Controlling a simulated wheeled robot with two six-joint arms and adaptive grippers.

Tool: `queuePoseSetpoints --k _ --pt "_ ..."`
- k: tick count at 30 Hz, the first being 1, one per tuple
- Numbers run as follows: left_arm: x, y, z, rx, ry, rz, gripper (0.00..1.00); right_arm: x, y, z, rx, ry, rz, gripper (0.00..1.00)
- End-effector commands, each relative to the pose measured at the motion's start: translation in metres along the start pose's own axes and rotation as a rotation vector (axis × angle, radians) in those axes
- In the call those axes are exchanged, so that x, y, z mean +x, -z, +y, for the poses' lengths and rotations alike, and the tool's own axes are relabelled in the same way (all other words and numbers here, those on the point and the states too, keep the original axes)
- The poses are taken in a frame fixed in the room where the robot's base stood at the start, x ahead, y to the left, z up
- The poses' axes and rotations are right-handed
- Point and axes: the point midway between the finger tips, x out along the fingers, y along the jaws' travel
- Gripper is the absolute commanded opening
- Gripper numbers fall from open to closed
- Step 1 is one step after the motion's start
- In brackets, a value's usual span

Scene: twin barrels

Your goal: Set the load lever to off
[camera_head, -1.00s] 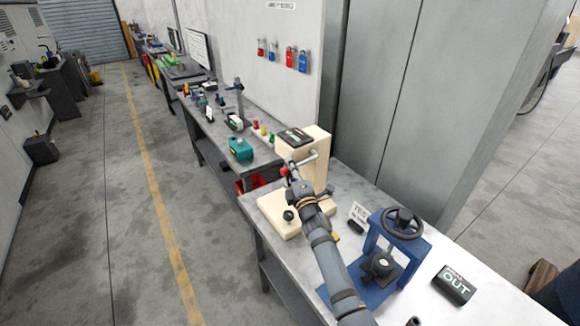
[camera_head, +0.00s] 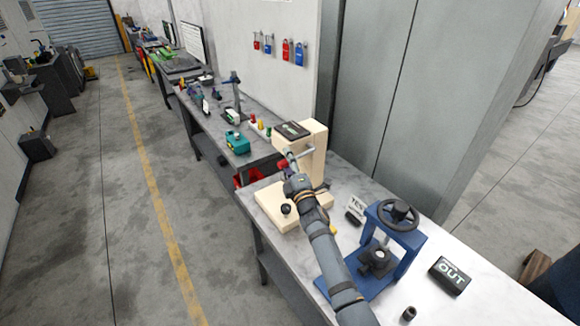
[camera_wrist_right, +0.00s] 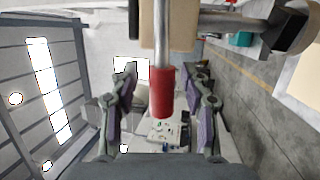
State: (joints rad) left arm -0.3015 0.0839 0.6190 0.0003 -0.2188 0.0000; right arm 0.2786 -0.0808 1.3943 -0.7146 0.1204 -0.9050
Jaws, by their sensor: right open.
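The load tester is a cream block-shaped machine (camera_head: 313,160) on a cream base at the near bench's far end. In the right wrist view its lever has a metal rod and a red cylindrical grip (camera_wrist_right: 162,92). The grip lies between the two fingers of my right gripper (camera_wrist_right: 164,84), which is open, with visible space on each side. My left gripper is in neither view.
A blue press with a black handwheel (camera_head: 398,212) stands right of my right arm. A black OUT block (camera_head: 451,275) and a small dark cylinder (camera_head: 409,313) are nearby. A black knob (camera_head: 286,209) stands on the cream base. Padlocks (camera_head: 288,51) hang on the wall.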

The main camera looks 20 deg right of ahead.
Motion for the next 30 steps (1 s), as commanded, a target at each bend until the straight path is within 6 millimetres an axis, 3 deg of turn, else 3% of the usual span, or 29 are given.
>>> queuePoseSetpoints --k 15,20,30 --pt "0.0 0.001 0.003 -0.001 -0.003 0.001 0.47 -0.106 0.0 -0.001 0.0 0.002 0.0 0.47" --pt "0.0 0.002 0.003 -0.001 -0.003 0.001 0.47 -0.118 0.0 0.0 0.0 0.001 -0.001 0.47" --pt "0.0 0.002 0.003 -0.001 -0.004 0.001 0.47 -0.118 0.0 0.0 -0.001 0.001 -0.001 0.47"
